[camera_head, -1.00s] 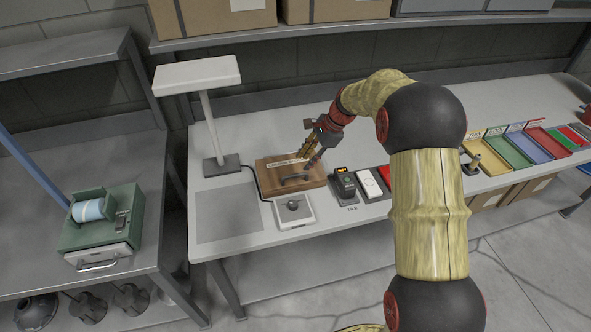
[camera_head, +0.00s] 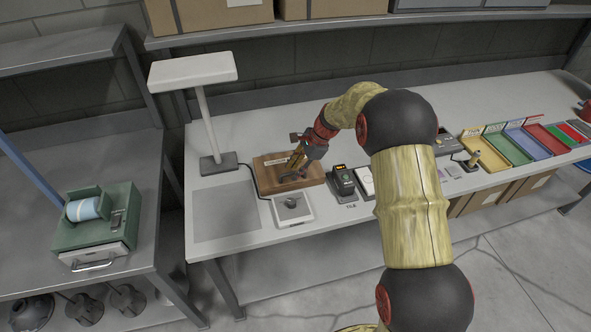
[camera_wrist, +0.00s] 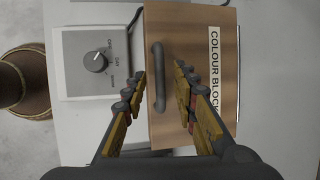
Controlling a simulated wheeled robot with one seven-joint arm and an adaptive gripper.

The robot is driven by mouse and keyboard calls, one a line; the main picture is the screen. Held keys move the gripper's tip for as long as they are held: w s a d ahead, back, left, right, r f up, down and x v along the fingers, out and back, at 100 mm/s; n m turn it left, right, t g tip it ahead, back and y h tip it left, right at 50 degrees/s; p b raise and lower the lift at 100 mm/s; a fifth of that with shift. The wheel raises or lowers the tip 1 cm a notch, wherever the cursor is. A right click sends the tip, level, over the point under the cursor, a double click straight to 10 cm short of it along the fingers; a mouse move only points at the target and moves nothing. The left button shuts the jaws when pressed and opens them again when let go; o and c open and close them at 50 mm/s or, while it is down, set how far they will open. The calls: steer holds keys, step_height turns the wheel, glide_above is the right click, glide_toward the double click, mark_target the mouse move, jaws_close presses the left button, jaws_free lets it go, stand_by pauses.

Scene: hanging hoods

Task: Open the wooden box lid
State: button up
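The wooden box (camera_head: 268,184) sits on the bench with its lid flat and closed. In the wrist view the lid (camera_wrist: 190,25) carries a white label reading "COLOUR BLOCK", cut off by my finger, and a dark bar handle (camera_wrist: 158,60). My gripper (camera_head: 291,172) is low over the lid. In the wrist view my gripper (camera_wrist: 161,75) is open, one finger on each side of the handle. I see gaps between the fingers and the handle. How far the fingertips reach down beside it is hard to tell.
A dial unit (camera_head: 291,208) stands in front of the box, and a dark device with a lit display (camera_head: 342,182) stands to its right. A white lamp (camera_head: 207,120) rises behind left. Coloured trays (camera_head: 508,148) line the right. A grey mat (camera_head: 226,210) lies bare at left.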

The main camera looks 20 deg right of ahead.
steer(key=shift+c, duration=1.2)
steer(key=c, duration=0.4)
jaws_close()
